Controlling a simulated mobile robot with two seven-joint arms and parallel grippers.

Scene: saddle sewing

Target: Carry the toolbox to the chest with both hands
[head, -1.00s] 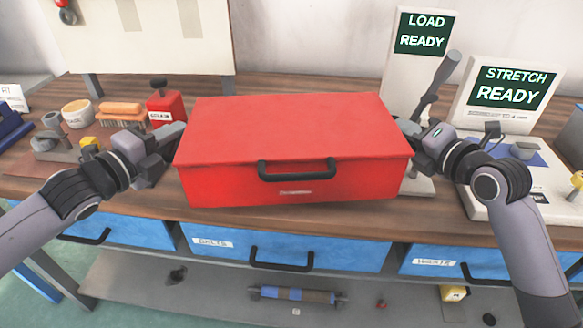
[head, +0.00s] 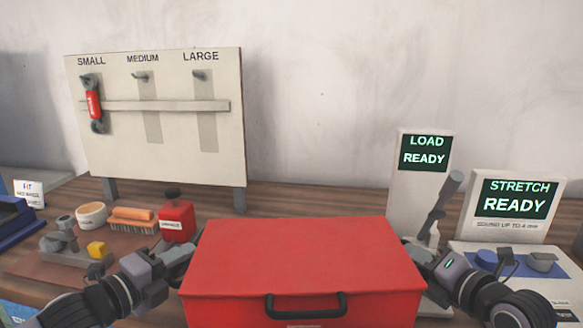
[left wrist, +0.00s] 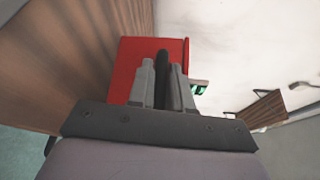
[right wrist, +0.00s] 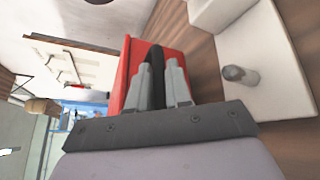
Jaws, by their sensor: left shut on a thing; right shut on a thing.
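The red toolbox (head: 300,255) is in the lower middle of the head view, lid shut, with a black handle (head: 305,304) on its front. My left gripper (head: 186,252) is at its left end, and the left wrist view shows the fingers (left wrist: 162,80) shut on a black side handle. My right gripper (head: 414,254) is at its right end, with the fingers (right wrist: 158,82) shut on a black part there in the right wrist view. No chest can be made out.
A LOAD READY stand (head: 420,180) and a STRETCH READY stand (head: 515,207) are close on the right. A SMALL/MEDIUM/LARGE board (head: 165,150) stands behind.

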